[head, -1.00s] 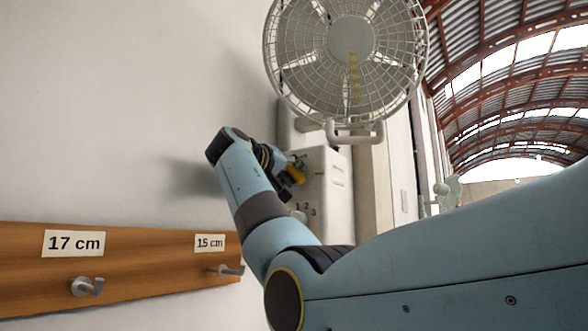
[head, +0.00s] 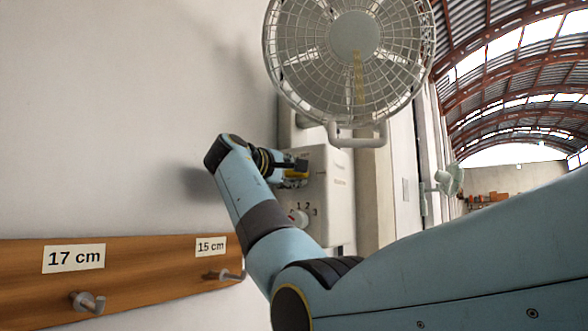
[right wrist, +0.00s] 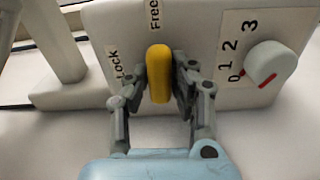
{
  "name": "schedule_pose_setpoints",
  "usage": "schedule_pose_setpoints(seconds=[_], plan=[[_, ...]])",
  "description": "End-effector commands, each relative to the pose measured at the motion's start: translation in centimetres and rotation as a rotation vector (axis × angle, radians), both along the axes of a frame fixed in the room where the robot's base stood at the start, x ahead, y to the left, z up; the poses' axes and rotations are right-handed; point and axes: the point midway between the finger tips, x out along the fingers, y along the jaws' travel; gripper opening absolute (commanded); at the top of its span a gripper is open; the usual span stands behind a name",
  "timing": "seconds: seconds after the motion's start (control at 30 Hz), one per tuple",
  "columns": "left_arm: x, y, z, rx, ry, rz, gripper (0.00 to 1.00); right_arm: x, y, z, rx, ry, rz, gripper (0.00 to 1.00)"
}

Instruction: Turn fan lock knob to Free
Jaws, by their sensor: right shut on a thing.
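The fan lock knob is a yellow elongated handle (right wrist: 158,72) on the pale fan base (head: 335,180). In the right wrist view it stands between my right gripper's fingers (right wrist: 164,84), which are shut on its two sides. The knob lies nearly upright in that view, with its upper end just below the "Free" label (right wrist: 154,14). The "Lock" label (right wrist: 113,66) is to its left. In the head view my right gripper (head: 296,172) is at the left part of the base's front. My left gripper is not in view.
A pale dial (right wrist: 272,62) with a red mark and numbers 0 to 3 sits right of the knob in the wrist view. The caged fan (head: 350,60) is above the base. A wooden rail (head: 150,275) with hooks runs along the wall at lower left.

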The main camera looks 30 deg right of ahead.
Motion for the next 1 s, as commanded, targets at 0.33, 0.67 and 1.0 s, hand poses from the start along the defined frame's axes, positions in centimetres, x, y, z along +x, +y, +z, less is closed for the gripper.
schedule_pose_setpoints(seconds=[0.33, 0.67, 1.0], plan=[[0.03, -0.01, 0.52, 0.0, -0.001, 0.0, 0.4, 0.0, 0.0, -0.04, -0.028, 0.067, 0.0, 0.0], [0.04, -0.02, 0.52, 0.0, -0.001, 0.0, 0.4, 0.01, -0.01, -0.08, -0.028, 0.068, 0.0, 0.0], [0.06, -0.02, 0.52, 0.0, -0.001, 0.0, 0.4, 0.01, -0.01, -0.07, -0.028, 0.067, 0.0, 0.44]])
